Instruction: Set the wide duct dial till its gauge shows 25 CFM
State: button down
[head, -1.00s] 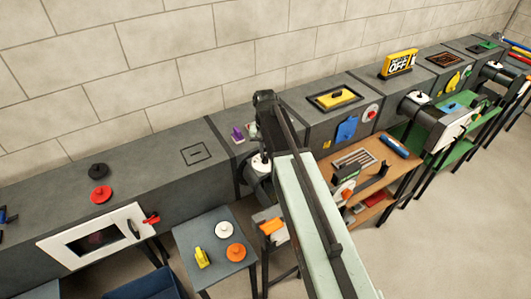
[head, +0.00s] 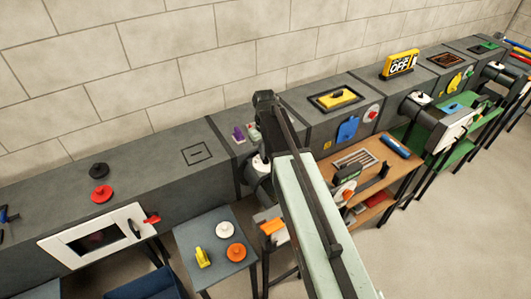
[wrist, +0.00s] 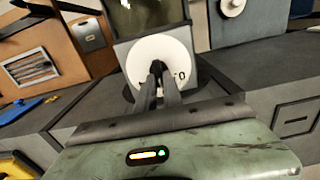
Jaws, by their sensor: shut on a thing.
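The white round dial (wrist: 184,58) shows in the wrist view on a dark grey duct branch, with part of a printed number at its right side. My gripper (wrist: 161,72) reaches over the dial and is shut at its centre; the fingers hide the knob it holds. A dark greenish gauge face (wrist: 145,14) in a grey housing stands just beyond the dial, and I cannot read any value on it. In the head view the dial (head: 259,161) is a small white patch beside my arm, which hides my fingertips.
A grey side table (head: 208,262) carries a white knob (head: 225,229), an orange knob (head: 236,253) and a yellow piece (head: 203,258). A wooden bench (head: 403,172) stands to the right. A purple piece (head: 239,133) stands on the duct close to my arm.

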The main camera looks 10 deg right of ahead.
jog(key=shift+w, duration=0.15)
jog(key=c, duration=1.5)
grip_release()
jog(key=shift+r, duration=0.1)
notch_tip(320, 180, up, 8)
jog(key=p, duration=0.8)
jog(key=shift+f, duration=0.2)
